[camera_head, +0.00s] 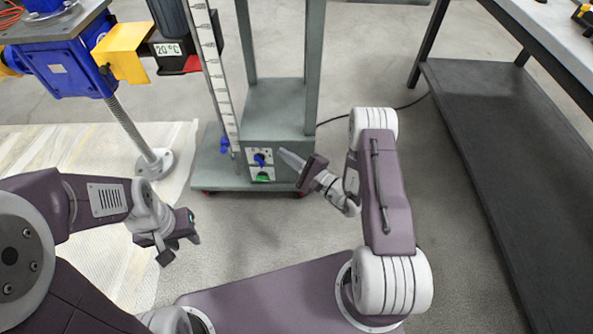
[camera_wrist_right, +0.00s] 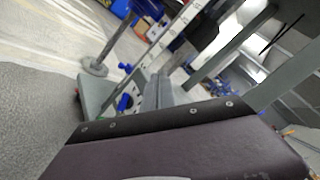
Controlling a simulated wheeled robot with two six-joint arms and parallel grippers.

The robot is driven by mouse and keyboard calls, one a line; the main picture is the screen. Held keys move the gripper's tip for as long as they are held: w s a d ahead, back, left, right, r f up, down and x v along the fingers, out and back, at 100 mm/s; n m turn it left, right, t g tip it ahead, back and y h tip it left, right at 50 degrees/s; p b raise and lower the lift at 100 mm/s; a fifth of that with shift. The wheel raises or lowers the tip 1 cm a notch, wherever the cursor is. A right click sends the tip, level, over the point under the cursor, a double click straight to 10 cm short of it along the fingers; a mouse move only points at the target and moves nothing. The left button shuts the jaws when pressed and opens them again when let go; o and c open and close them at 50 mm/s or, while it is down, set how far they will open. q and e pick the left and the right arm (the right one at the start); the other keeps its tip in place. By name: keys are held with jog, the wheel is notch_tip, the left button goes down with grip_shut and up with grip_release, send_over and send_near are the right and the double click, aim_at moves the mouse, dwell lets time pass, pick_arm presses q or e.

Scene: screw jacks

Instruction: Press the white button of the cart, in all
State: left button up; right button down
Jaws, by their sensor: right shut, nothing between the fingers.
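The cart is a grey-green wheeled frame (camera_head: 275,105) with a low base. Its front carries a small panel (camera_head: 251,154) with a blue knob (camera_head: 260,160) and a green part (camera_head: 262,177). I cannot make out a distinct white button at this size. My right gripper (camera_head: 284,155) is shut and empty, its tip just right of the panel; I cannot tell if it touches. In the right wrist view, the grey fingers (camera_wrist_right: 158,92) stand beside the blue knob (camera_wrist_right: 124,102). My left gripper (camera_head: 180,247) is open and empty, low at the left, away from the cart.
A blue screw jack (camera_head: 70,68) with a yellow bracket (camera_head: 122,52) stands at the upper left, its screw reaching down to a round foot (camera_head: 155,163). A scale (camera_head: 215,75) rises before the cart. A dark shelf (camera_head: 500,150) is at the right. Floor between is clear.

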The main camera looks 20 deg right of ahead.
jog(key=s+d+f+m+h+b, duration=0.1)
jog(key=f+b, duration=0.6)
jog(key=f, duration=0.8)
jog(key=shift+s+d+f+m+h, duration=0.3)
jog(key=shift+s+d+m, duration=0.35)
jog(key=shift+s, duration=0.45)
jog(key=w+d+b, duration=0.2)
jog(key=w+b, duration=0.1)
jog(key=w, duration=0.5)
jog(key=shift+w+d, duration=0.2)
jog(key=shift+w, duration=0.05)
jog(key=shift+w+b, duration=0.15)
jog(key=shift+b, duration=0.15)
jog(key=shift+w+d, duration=0.1)
jog(key=shift+w, duration=0.15)
